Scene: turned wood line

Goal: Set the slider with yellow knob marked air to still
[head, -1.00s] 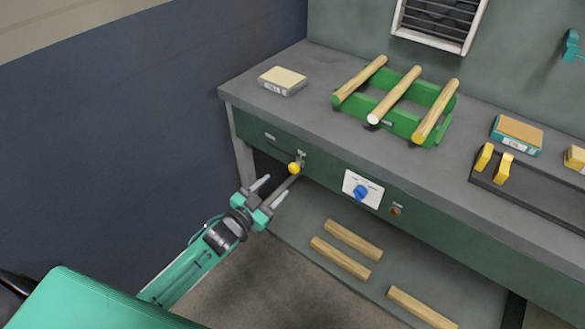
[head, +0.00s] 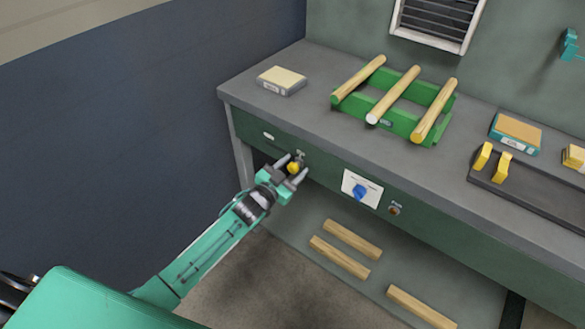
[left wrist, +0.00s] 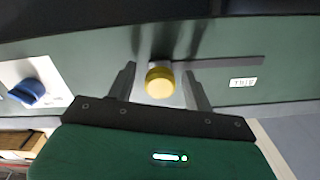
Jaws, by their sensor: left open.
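The yellow knob (head: 293,168) of the slider sits on the green front of the workbench, left of the blue dial. My left gripper (head: 295,170) is open, with its fingers on either side of the knob. In the left wrist view the knob (left wrist: 159,83) stands between the two fingers (left wrist: 159,88), with a gap to each side. The slider's dark slot (left wrist: 230,63) runs to the right of the knob there, toward a small white label (left wrist: 243,82) whose text is too small to read surely. My right gripper is not in view.
A blue dial (head: 360,192) on a white plate and a small brown-orange button (head: 394,209) are right of the slider. The bench top (head: 310,110) bears a green rack (head: 402,122) with wooden rods. Wooden bars lie on the lower shelf (head: 300,212).

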